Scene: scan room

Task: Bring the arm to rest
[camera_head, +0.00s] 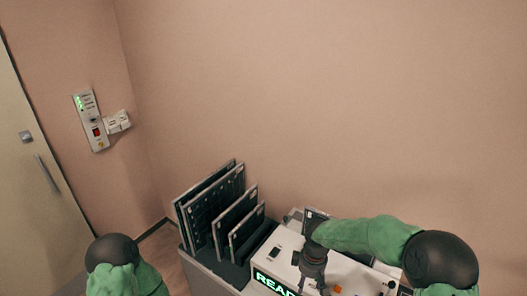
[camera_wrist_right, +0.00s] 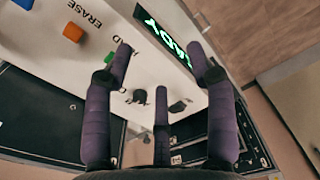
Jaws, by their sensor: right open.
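My right arm, in a green sleeve with a black elbow cap, reaches in from the right of the head view. Its dark gripper (camera_head: 313,268) hangs over the white machine (camera_head: 290,245), pointing down. In the right wrist view the purple fingers of this gripper (camera_wrist_right: 157,60) are spread with nothing between them; the white machine top (camera_wrist_right: 60,65) lies beyond them. I cannot tell the exact gap to that surface. My left arm shows only as a black cap and green sleeve at the lower left of the head view; its gripper is out of the picture.
The machine has a lit green display (camera_head: 272,284) and an orange button (camera_wrist_right: 73,32) near the word ERASE. Several dark panels (camera_head: 213,204) stand upright in a rack left of the machine. A wall control panel (camera_head: 91,120) is farther left, beside a door (camera_head: 30,170).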

